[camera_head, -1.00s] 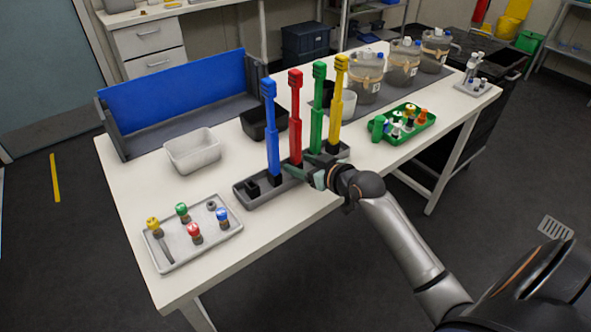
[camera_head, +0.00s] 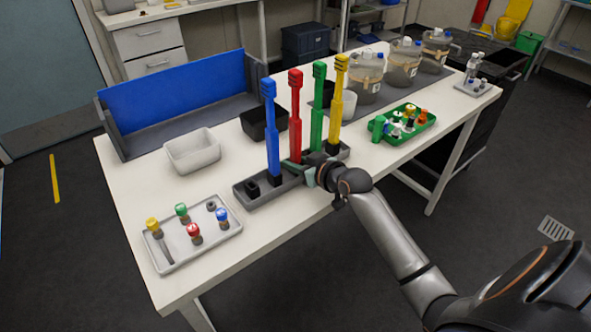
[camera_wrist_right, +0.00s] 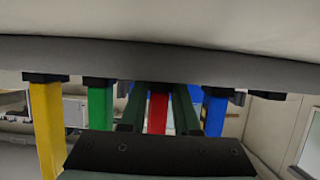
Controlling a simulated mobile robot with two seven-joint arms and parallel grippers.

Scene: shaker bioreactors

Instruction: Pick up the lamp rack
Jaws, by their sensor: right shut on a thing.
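The lamp rack (camera_head: 262,198) is a long dark grey tray lying on the white table near its front edge. It holds four upright lamps: blue (camera_head: 271,135), red (camera_head: 296,110), green (camera_head: 317,110) and yellow (camera_head: 337,105). An empty dark socket (camera_head: 252,187) is at its left end. My right gripper (camera_head: 297,166) reaches over the rack at the foot of the red lamp. The right wrist view is upside down; there the fingers flank the red lamp (camera_wrist_right: 157,112) just off the rack (camera_wrist_right: 60,58), shut on its lower part. My left gripper is not in view.
A tray with small coloured-cap pieces (camera_head: 178,258) lies at the front left. A white bin (camera_head: 193,153) and a black bin (camera_head: 255,125) stand behind the rack. A green tray of bottles (camera_head: 412,133) is to the right. A blue-backed holder (camera_head: 190,125) stands at the back left.

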